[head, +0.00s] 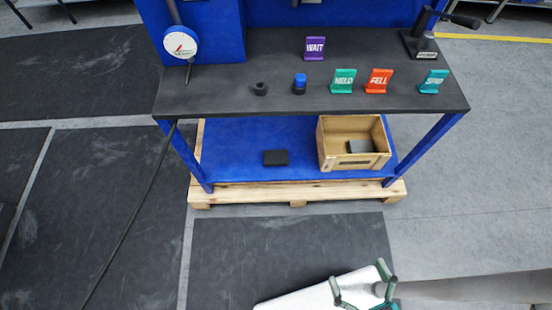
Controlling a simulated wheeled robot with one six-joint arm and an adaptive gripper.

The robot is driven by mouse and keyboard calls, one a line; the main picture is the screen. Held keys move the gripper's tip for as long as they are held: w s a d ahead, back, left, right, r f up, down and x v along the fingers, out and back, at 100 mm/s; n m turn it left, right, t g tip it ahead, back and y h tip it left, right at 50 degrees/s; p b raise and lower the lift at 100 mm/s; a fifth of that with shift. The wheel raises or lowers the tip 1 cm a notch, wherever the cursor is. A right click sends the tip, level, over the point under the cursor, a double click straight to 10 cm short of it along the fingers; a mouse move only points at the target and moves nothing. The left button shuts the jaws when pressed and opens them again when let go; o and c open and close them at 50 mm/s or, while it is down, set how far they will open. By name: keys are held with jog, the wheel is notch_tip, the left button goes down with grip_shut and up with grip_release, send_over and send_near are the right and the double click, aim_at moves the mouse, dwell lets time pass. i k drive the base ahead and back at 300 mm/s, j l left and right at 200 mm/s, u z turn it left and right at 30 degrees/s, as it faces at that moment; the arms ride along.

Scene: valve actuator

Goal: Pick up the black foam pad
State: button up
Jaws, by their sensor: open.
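A flat black block (275,157), which looks like the black foam pad, lies on the blue lower shelf (232,140), left of a wooden crate (354,162). A dark grey piece (359,146) lies inside the crate; I cannot tell whether it is also foam. My gripper (359,281) is at the bottom of the view, open and empty. It is in front of the bench, well apart from the black block and the crate.
The black bench top (225,95) overhangs the shelf. It carries a dial gauge (181,44), several signs including a purple one (315,48), a blue-capped part (300,83) and a black ring part (260,88). A wooden pallet (300,195) edges the shelf.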

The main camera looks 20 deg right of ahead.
aim_at(274, 158)
jog(key=i+j+z, duration=0.25)
jog(key=i+j, duration=0.25)
jog(key=i, duration=0.15)
jog(key=i+j+z, duration=0.25)
jog(key=i+j, duration=0.35)
